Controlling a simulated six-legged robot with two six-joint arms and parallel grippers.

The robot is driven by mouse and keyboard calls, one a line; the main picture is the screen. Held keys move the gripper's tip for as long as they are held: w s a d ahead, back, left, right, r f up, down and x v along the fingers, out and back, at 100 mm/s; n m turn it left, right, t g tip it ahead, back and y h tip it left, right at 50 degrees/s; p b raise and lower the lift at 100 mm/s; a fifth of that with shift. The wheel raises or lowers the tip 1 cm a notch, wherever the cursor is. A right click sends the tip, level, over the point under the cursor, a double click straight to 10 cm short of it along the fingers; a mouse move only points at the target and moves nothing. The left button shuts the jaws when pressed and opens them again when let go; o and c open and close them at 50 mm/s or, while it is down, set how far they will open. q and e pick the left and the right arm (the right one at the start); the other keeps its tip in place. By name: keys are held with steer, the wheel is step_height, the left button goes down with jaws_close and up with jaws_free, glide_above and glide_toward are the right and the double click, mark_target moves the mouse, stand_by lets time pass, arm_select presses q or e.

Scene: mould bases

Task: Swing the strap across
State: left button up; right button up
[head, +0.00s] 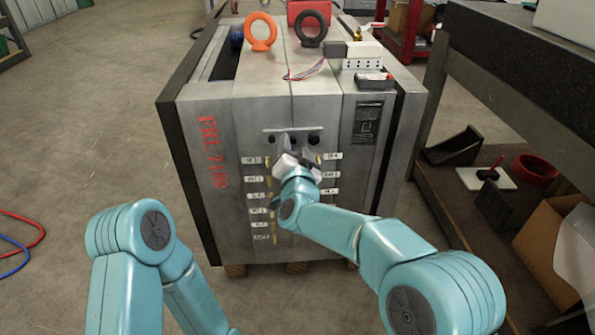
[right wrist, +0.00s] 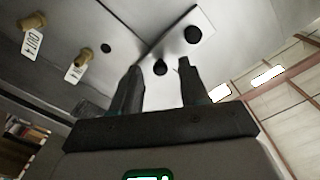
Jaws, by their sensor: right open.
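The mould base (head: 262,105) is a large grey steel block with red lettering on its left part. The strap (head: 291,130) appears as a thin light bar high on the front face, across the seam, with dark holes near it. In the right wrist view the strap looks like a pale plate (right wrist: 207,22) beside dark round holes. My right gripper (head: 299,152) is open just below the strap, its two dark fingers (right wrist: 158,75) pointing at it. I cannot tell whether they touch it. My left arm shows at lower left; its gripper is out of view.
Tagged brass fittings (head: 269,183) line the front face on both sides of my right gripper. A bench (head: 515,85) with a loaded lower shelf stands at right. The floor at left is mostly clear.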

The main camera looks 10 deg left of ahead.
steer(key=p+v, duration=0.2)
steer(key=v, duration=1.3)
steer(key=shift+r, duration=0.1)
